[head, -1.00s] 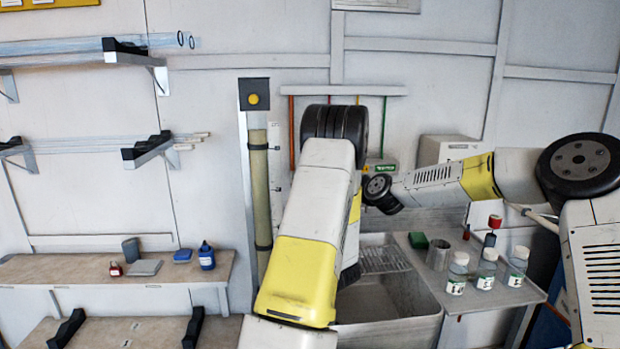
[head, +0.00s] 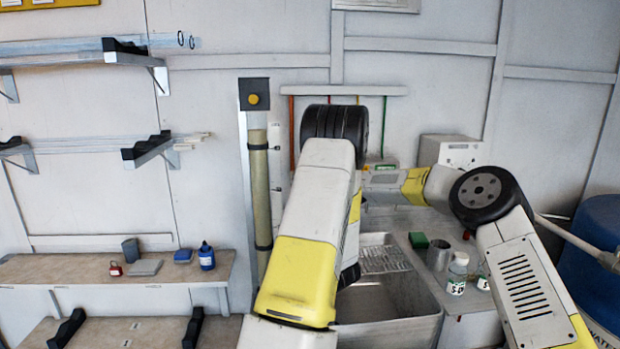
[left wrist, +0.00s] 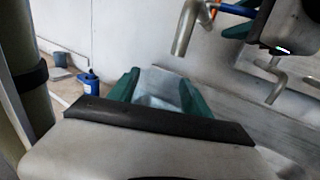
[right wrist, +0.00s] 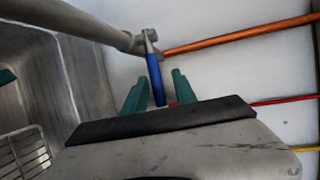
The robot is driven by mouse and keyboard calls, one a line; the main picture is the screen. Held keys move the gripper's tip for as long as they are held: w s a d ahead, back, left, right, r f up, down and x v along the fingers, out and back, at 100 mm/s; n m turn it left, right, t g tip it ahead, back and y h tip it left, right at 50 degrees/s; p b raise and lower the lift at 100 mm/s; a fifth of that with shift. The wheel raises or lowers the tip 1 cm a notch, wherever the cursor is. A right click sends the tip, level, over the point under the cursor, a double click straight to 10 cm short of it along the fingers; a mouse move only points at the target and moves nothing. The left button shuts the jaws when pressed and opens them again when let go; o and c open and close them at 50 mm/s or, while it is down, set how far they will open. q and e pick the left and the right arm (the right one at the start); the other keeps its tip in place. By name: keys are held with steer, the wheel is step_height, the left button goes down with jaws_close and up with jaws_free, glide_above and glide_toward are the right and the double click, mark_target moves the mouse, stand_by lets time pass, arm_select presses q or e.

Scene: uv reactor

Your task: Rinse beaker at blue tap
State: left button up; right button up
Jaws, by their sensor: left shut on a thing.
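The clear beaker (left wrist: 160,82) sits between the green fingers of my left gripper (left wrist: 158,92), which is shut on it. A bare metal spout (left wrist: 184,28) is beyond the beaker, to its upper right in the left wrist view. The blue tap handle (right wrist: 154,78) shows in the right wrist view. My right gripper (right wrist: 160,84) is open, with one green finger on each side of the handle; I cannot tell if either finger touches it. In the head view both grippers and the beaker are hidden behind my arms.
The sink (head: 390,327) lies below my arms, with a wire rack (head: 384,259) inside. Right of it stand a green sponge (head: 418,240), a metal cup (head: 438,256) and bottles (head: 457,273). An orange pipe (right wrist: 235,35) runs along the wall. A low bench (head: 75,267) holds small containers at left.

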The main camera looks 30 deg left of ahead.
jaws_close()
stand_by(1.4)
